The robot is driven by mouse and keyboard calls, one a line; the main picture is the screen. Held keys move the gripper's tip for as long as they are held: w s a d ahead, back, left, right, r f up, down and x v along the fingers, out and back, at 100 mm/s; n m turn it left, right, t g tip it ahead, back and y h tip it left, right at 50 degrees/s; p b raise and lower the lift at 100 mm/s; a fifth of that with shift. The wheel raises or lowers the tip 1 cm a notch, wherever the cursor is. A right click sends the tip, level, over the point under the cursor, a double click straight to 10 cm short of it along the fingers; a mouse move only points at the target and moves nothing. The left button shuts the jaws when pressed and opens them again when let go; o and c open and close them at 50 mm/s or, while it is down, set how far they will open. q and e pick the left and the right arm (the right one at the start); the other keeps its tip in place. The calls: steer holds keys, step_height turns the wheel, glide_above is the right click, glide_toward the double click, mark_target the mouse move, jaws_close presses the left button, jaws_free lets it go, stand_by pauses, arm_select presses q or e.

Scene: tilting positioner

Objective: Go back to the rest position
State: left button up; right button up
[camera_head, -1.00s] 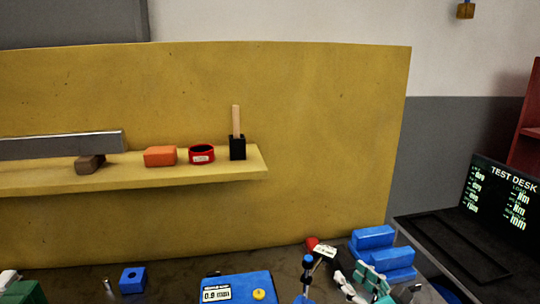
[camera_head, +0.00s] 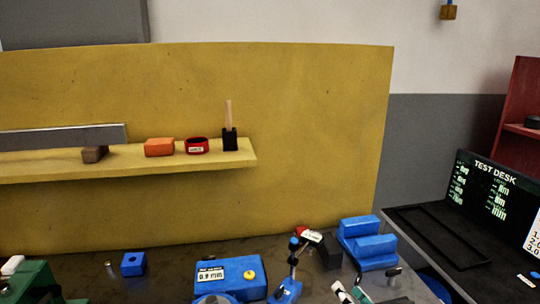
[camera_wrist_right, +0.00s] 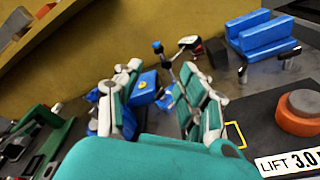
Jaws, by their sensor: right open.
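My right gripper (camera_head: 350,294) shows only by its white and teal finger parts at the bottom edge of the head view, left of the stepped blue block. In the right wrist view both teal and white fingers of the right gripper (camera_wrist_right: 162,108) stand wide apart with nothing held between them. Beyond them lie the blue gauge box and the jointed stand. My left gripper is not in view in either picture.
A blue gauge box (camera_head: 230,277), a jointed blue stand (camera_head: 293,262) and a stepped blue block (camera_head: 367,242) stand near the right gripper. A green fixture (camera_head: 35,282) is at bottom left. An orange knob (camera_wrist_right: 298,113) shows at right. A yellow shelf (camera_head: 220,163) is behind.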

steer(key=s+d+f+m+g+h, duration=0.2)
steer(key=s+f+m+g, duration=0.4)
steer(key=s+f+m, duration=0.65)
steer(key=s+d+f+m+g+h, duration=0.25)
steer(key=s+f+m+g, duration=0.35)
steer(key=s+f+m, duration=0.65)
step_height(320, 180, down, 26)
steer(key=s+m+g+b, duration=0.1)
steer(key=s+m+b, duration=0.15)
steer(key=b, duration=0.25)
arm_select(q)
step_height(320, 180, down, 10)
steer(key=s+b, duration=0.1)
steer(key=b, duration=0.4)
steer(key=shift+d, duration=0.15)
arm_select(e)
steer(key=s+d+f+g, duration=0.1)
steer(key=s+f, duration=0.7)
steer(key=f, duration=0.3)
steer(key=s+d+f, duration=0.2)
steer(key=s+f, duration=0.6)
steer(key=f, duration=0.3)
steer(key=shift+s+m+g, duration=0.35)
steer(key=shift+g, duration=0.05)
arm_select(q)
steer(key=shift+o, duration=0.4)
arm_select(e)
steer(key=shift+f, duration=0.1)
